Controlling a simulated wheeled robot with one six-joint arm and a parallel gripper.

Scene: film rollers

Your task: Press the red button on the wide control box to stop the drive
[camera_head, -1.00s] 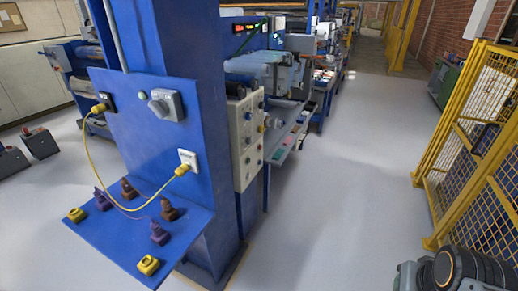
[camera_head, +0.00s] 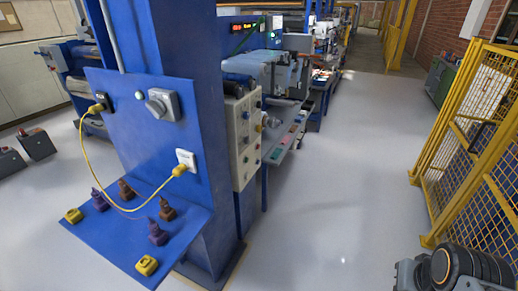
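I cannot tell for sure which box is the wide control box. A beige control box (camera_head: 244,138) with several small knobs and buttons, some of them red, is mounted on the side of the blue machine column. Two dark boxes sit on the floor at the far left; the nearer-to-centre one (camera_head: 38,146) has a small red part on top, and the other dark box (camera_head: 11,164) is partly cut off by the picture edge. My gripper is not in view; only dark rounded parts, probably my arm, show at the lower right.
A blue shelf (camera_head: 125,245) juts from the column, holding yellow, purple and brown small parts. A yellow cable (camera_head: 88,160) hangs from a socket on the panel. A yellow mesh fence (camera_head: 480,130) stands at the right. The grey floor between is clear.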

